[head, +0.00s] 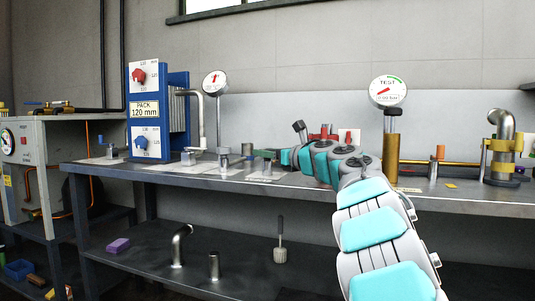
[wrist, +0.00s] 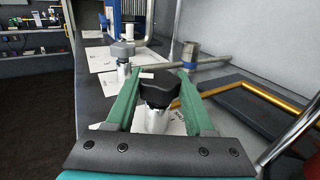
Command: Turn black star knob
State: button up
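A black knob (wrist: 158,90) on a bright metal stem stands between the two green fingers of my gripper (wrist: 160,78) in the wrist view. The fingers lie on either side of it, very close to its edges. I cannot tell whether they press on it or leave a small gap.
A grey knob on a metal stem (wrist: 122,52) stands further off, with a horizontal pipe (wrist: 215,60) nearby. In the head view, a TEST gauge (head: 388,91) rises behind my arm. A blue-framed plate pack (head: 178,110) stands left on the bench (head: 230,183).

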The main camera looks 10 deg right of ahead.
jog(key=o, duration=0.5)
jog(key=shift+c, duration=0.2)
jog(key=shift+s, duration=0.1)
jog(key=b+v, duration=0.1)
jog(key=v, duration=0.6)
jog(key=shift+d, duration=0.1)
jog(key=shift+s+d, duration=0.1)
jog(key=shift+s, duration=0.1)
